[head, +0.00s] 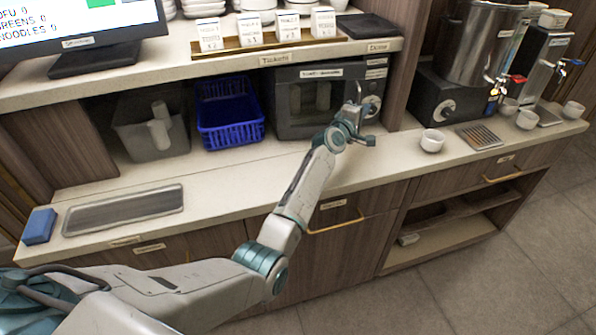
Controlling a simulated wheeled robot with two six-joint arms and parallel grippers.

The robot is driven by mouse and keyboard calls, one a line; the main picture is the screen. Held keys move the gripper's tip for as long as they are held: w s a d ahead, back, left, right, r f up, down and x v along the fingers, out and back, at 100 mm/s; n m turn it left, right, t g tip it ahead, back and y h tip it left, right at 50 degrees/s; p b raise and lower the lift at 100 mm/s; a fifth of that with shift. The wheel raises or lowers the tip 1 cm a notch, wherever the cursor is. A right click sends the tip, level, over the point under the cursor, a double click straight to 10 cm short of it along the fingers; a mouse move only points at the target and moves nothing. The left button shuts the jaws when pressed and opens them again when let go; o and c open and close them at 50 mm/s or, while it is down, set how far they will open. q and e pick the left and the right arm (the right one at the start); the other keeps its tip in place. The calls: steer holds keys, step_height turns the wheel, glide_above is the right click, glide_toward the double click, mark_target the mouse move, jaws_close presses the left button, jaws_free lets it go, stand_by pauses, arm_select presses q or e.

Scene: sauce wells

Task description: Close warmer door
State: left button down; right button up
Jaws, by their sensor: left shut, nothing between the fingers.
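The warmer (290,102) is a dark box with a labelled top edge, standing in the bay under the upper shelf. Its front door (308,97) has a dark window and looks upright against the body; whether it is fully flush I cannot tell. A round knob (372,103) sits on the right of the front. My left gripper (356,112) is shut and empty, in front of the warmer's right side near the knob, and hides part of the front. Whether it touches the warmer I cannot tell. My right gripper is out of view.
A blue basket (229,115) and a grey bin (150,130) stand left of the warmer. A white cup (432,141) and a drip tray (479,136) are to the right. A metal tray (124,209) and a blue sponge (39,226) lie on the left counter.

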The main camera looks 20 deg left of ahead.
arm_select(q)
steer(key=shift+w+a+b, duration=0.65)
steer(key=shift+w+a, duration=0.1)
steer(key=shift+w, duration=0.3)
steer(key=shift+d, duration=0.1)
